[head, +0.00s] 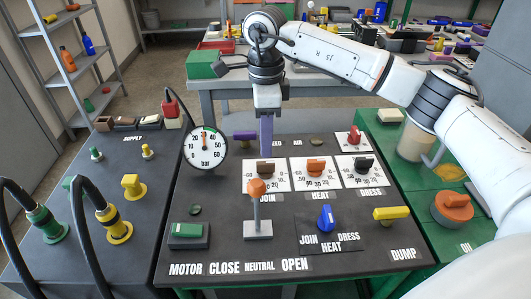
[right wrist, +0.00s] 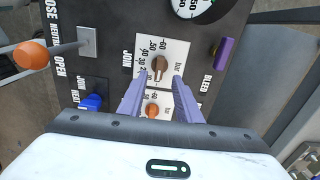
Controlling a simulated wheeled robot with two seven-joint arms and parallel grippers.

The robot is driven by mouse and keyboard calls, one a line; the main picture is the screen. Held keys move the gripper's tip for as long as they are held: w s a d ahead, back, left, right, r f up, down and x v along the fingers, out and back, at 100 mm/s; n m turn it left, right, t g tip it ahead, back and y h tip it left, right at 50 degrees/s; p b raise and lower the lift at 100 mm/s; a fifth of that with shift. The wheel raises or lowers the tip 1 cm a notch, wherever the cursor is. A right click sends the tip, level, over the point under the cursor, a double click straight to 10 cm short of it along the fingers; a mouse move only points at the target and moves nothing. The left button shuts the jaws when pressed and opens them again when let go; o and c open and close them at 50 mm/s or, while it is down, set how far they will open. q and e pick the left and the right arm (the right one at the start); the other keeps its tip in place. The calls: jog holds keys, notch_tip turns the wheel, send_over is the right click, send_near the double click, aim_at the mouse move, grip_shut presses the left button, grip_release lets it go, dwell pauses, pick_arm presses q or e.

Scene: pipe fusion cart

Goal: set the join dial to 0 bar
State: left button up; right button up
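The join dial is a brown knob (head: 265,168) on a white scale plate, leftmost of three dials in the head view. In the right wrist view the join knob (right wrist: 159,66) lies just beyond the fingertips; its exact reading is too small to tell. My right gripper (head: 266,152) points down at the join dial in the head view, partly covering the plate's back. In the right wrist view its two purple fingers (right wrist: 159,80) are apart with nothing between their tips; I cannot tell their height above the knob. My left gripper is not in view.
The heat dial (head: 316,166) and dress dial (head: 364,164) stand to the right. A round bar gauge (head: 206,148) and the purple bleed knob (head: 243,136) are close behind. An orange-topped lever (head: 257,188) rises in front, with a blue selector (head: 326,218) to its right.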

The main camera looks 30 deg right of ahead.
aim_at(265, 162)
jog(key=shift+r, duration=1.75)
